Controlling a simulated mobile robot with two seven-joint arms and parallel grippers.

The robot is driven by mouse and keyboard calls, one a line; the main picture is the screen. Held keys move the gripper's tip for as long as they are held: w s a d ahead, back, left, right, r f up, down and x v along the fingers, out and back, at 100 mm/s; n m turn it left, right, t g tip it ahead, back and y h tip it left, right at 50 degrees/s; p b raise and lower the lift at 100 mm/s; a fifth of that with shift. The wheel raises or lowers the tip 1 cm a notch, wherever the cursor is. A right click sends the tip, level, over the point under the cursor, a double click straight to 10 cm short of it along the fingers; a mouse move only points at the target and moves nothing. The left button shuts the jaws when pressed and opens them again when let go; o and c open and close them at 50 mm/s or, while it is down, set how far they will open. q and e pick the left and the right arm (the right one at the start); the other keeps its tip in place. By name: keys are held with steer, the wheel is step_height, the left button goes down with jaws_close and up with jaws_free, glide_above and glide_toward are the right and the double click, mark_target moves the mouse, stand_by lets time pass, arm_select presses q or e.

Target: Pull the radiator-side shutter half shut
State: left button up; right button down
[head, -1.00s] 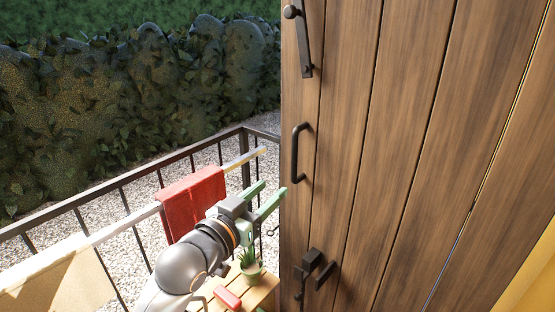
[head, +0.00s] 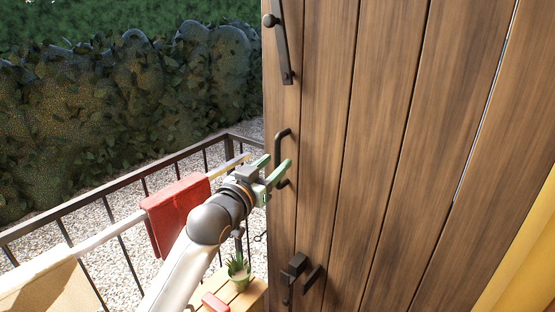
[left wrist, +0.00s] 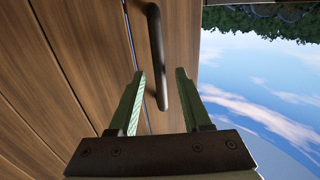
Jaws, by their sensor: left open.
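The brown wooden plank shutter (head: 370,150) fills the right half of the head view. A dark bar handle (head: 279,145) stands upright near its left edge. My left gripper (head: 275,164) is open at this handle, with one green finger on either side of its lower part. In the left wrist view the handle (left wrist: 156,45) runs down between the two open fingertips (left wrist: 159,74); I cannot tell whether either finger touches it. My right gripper is in neither view.
Dark latch fittings sit above (head: 282,45) and below (head: 298,272) the handle. A balcony railing (head: 185,154), a drying rail with a red towel (head: 176,208), and a low wooden table (head: 252,297) with a potted plant (head: 237,275) lie left.

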arm_select(q)
steer(key=shift+x, duration=1.15)
jaws_close()
stand_by(0.7)
